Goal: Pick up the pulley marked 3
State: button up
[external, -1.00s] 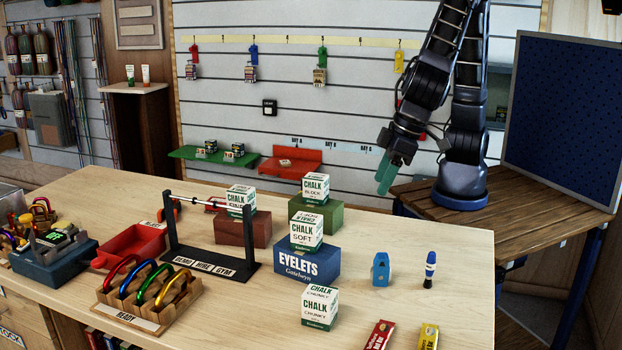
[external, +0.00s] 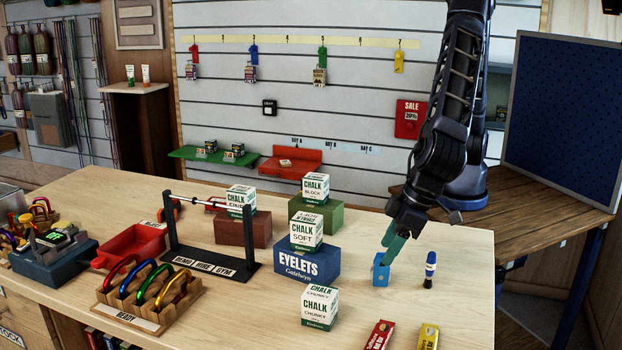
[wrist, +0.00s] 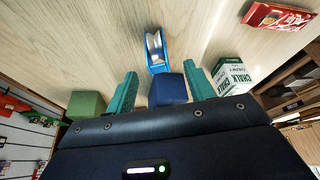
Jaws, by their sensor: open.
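A small blue pulley (external: 380,272) stands on the right part of the wooden table, right of the blue eyelets box (external: 306,264). Its number cannot be read. My gripper (external: 394,246) points down just above the pulley, and a teal finger partly covers the pulley's top in the external view. In the wrist view the pulley (wrist: 155,50) shows its pale wheel and blue side plates. It lies a little beyond the two teal fingertips (wrist: 161,68), roughly between their lines. The fingers are apart with nothing held. Whether they touch the pulley cannot be told.
A blue-capped bottle (external: 429,270) stands close right of the pulley. Chalk boxes, including the front one (external: 320,308), stand left. A red packet (external: 378,335) and a yellow packet (external: 428,337) lie at the front. The table (external: 450,300) around the pulley is mostly clear.

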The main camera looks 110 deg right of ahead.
aim_at(378, 264)
jog(key=shift+x, duration=2.8)
jog(key=shift+d, duration=0.15)
jog(key=c, duration=1.1)
